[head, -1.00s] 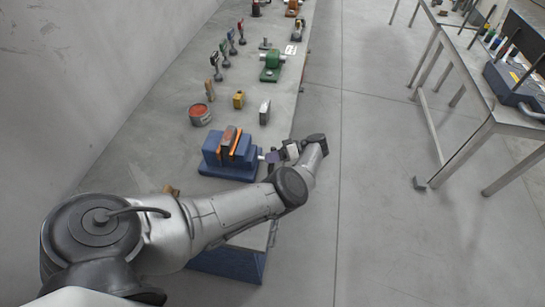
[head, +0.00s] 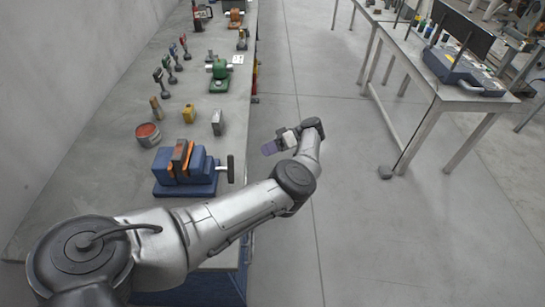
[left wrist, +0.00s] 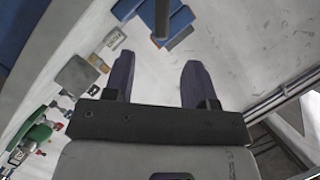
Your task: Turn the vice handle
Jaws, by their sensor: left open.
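The blue vice (head: 205,189) with orange-edged jaws stands on the bench near its right edge in the head view. Its dark handle (head: 230,168) sticks out on the right side, its crossbar upright in the picture. My left gripper (head: 268,148) is to the right of the handle, apart from it, beyond the bench edge. In the left wrist view my left gripper (left wrist: 158,72) shows two dark purple fingers spread with nothing between them. A dark bar (left wrist: 160,18), probably the handle, shows beyond the fingertips at the top. My right gripper is not in view.
Clear floor lies right of the bench. A second table (head: 440,95) stands at the right.

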